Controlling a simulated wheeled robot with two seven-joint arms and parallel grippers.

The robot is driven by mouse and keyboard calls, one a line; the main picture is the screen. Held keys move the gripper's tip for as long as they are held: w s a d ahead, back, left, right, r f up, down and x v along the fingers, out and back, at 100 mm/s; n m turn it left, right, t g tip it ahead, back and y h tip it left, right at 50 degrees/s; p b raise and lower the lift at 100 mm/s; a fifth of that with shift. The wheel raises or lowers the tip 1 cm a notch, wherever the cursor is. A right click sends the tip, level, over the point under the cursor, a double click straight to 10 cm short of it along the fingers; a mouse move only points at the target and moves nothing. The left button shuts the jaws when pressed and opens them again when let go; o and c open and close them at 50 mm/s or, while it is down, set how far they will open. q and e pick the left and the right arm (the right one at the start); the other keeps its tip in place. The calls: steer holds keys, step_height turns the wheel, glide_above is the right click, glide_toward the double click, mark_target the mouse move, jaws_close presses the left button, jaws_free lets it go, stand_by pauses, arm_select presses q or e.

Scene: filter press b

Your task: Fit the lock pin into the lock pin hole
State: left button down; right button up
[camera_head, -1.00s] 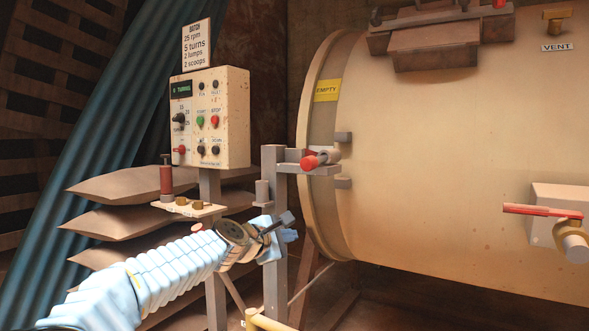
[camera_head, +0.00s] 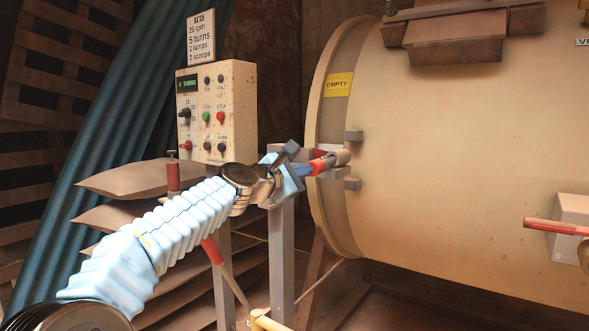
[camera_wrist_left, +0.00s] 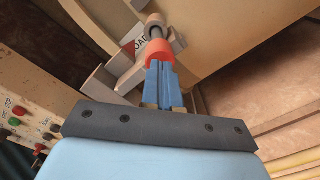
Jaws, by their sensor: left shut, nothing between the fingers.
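The lock pin, with a red end (camera_head: 319,165) and a grey shaft, lies at the bracket beside the drum rim. My left gripper (camera_head: 306,169) is shut, its blue fingertips right at the red end, with nothing between them. In the left wrist view the closed fingers (camera_wrist_left: 161,72) point at the red end (camera_wrist_left: 160,52), the grey shaft beyond it. I cannot tell whether they touch. I cannot make out the pin hole. My right gripper is not in view.
The large cream drum (camera_head: 450,160) fills the right side. A control box (camera_head: 237,110) stands behind my left arm. A grey post (camera_head: 282,255) stands below the gripper. Brown sacks (camera_head: 125,179) are stacked at left. A red lever (camera_head: 553,227) sticks out at lower right.

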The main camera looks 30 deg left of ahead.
mark_target(319, 168)
arm_select(q)
steer(key=shift+w, duration=0.3)
steer(key=shift+w+d+p, duration=0.15)
steer(key=shift+w+p, duration=0.55)
steer(key=shift+w, duration=0.55)
steer(key=shift+w+d+p, duration=0.1)
steer(key=shift+w+p, duration=0.55)
steer(key=shift+w, duration=1.55)
steer(key=shift+s+a+f+b, duration=0.1)
steer(key=shift+s+b, duration=0.65)
steer(key=shift+s, duration=0.6)
steer(key=s+a+b, duration=0.1)
steer(key=s+b, duration=0.3)
steer(key=s, duration=1)
